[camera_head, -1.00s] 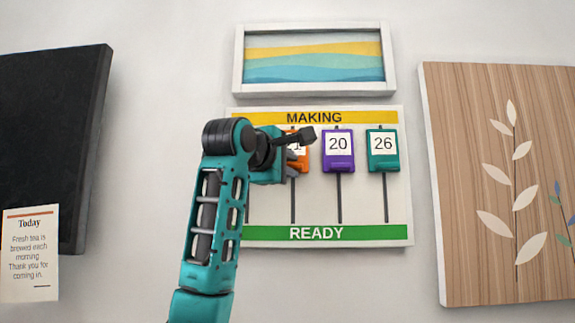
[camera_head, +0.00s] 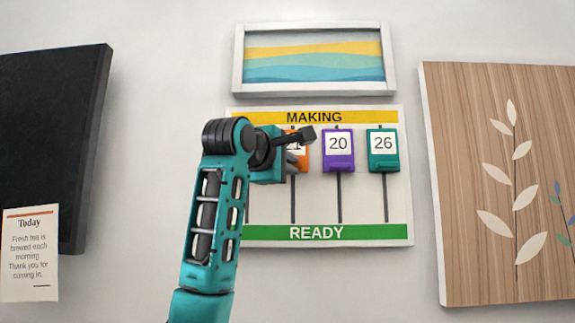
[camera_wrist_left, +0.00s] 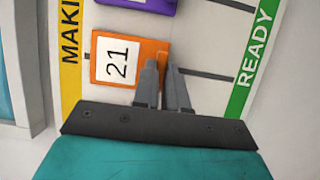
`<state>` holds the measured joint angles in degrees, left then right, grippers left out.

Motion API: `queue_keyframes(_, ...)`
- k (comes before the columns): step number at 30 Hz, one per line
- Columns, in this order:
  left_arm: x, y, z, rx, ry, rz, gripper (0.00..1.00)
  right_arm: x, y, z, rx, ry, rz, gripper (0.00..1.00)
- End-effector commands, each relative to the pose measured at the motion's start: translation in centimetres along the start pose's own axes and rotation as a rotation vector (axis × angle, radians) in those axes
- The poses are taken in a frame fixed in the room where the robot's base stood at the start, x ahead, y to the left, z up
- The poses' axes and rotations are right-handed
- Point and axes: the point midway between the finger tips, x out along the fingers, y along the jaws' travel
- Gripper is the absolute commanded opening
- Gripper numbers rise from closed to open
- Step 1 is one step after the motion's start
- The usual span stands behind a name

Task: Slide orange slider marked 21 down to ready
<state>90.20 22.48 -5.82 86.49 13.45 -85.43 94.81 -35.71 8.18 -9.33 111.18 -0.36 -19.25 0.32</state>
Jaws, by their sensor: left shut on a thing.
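The orange slider marked 21 (camera_head: 305,161) sits near the top of its track, just under the yellow MAKING band (camera_head: 314,117). My left gripper (camera_head: 295,160) hides part of it in the head view. In the left wrist view the orange slider (camera_wrist_left: 151,46) shows its white 21 card, and the left gripper's fingers (camera_wrist_left: 165,68) are close together at its lower edge, shut on it. The green READY band (camera_head: 316,233) is at the foot of the board. My right gripper is not in view.
The purple slider 20 (camera_head: 338,164) and teal slider 26 (camera_head: 383,163) sit to the right, also near the top. The orange slider's track is bare below it. A framed wave picture (camera_head: 315,60) hangs above, and a wooden panel (camera_head: 490,250) hangs at right.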

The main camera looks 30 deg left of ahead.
Motion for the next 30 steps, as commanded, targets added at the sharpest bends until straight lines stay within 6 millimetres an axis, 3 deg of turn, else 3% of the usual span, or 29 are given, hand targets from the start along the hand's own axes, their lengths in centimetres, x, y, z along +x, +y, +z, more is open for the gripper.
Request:
queue_keyframes(17, 0.0, -0.3, 0.0, 0.000, 0.000, 0.000, 0.00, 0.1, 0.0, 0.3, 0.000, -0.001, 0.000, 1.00)
queue_keyframes(23, 0.0, -2.9, 0.1, 0.000, -0.001, -0.001, 0.00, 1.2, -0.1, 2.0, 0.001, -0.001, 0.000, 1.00)
queue_keyframes(30, 0.0, -7.7, 0.1, -0.001, -0.001, -0.001, 0.00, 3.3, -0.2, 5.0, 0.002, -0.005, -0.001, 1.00)
